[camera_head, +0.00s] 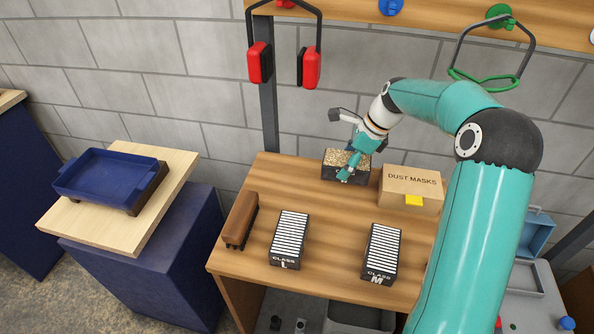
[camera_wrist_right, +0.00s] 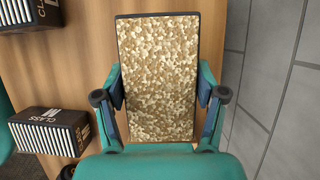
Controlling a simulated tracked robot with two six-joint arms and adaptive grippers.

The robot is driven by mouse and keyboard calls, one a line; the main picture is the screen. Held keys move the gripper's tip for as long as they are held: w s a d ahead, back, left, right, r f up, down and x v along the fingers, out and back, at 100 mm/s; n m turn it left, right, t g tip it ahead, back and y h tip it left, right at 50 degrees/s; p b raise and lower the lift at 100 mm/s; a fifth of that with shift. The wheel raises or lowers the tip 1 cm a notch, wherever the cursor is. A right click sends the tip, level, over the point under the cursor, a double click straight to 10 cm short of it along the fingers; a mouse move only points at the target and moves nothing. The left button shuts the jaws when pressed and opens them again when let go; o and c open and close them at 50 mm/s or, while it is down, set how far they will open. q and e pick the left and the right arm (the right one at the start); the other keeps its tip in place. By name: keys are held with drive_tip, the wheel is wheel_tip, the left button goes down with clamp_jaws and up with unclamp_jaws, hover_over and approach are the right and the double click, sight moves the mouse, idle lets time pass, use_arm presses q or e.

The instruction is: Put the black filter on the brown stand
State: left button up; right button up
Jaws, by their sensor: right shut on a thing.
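My right gripper (camera_head: 352,168) is shut on a black-sided block with a speckled tan top (camera_head: 335,158), which I take to be the black filter. In the right wrist view the gripper's fingers (camera_wrist_right: 161,100) press the two long sides of the filter (camera_wrist_right: 157,60). The filter is at the back of the workbench; I cannot tell whether it touches the wood. A brown stand (camera_head: 241,217) with dark feet is on the bench's left side, apart from the gripper. My left gripper is not in view.
Two black-cased pleated filters, class L (camera_head: 289,238) and class M (camera_head: 382,252), lie on the workbench (camera_head: 330,265). A dust mask box (camera_head: 411,188) is close right of the held filter. A blue tray (camera_head: 108,180) sits on a side cabinet. Red earmuffs (camera_head: 260,62) hang above.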

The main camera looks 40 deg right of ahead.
wheel_tip(320, 180, down, 4)
drive_tip(key=shift+r, duration=0.2)
drive_tip(key=w+a+p, duration=0.1)
drive_tip(key=w+a, duration=0.1)
drive_tip(key=w, duration=0.1)
drive_tip(key=w+a+p, duration=0.1)
drive_tip(key=w+a, duration=0.2)
drive_tip(key=shift+a, duration=0.1)
drive_tip(key=shift+w+a+p, duration=0.4)
drive_tip(key=shift+w+a, duration=0.15)
drive_tip(key=shift+w, duration=0.1)
drive_tip(key=w+a, duration=0.1)
drive_tip(key=w+a+p, duration=0.1)
drive_tip(key=shift+w+a, duration=0.2)
drive_tip(key=shift+w, duration=0.15)
drive_tip(key=shift+s+f+p, duration=0.1)
drive_tip(key=shift+f+p, duration=0.25)
drive_tip(key=shift+f, duration=0.15)
drive_tip(key=shift+d+f, duration=0.15)
drive_tip(key=shift+f, duration=0.1)
drive_tip(key=o, duration=1.2)
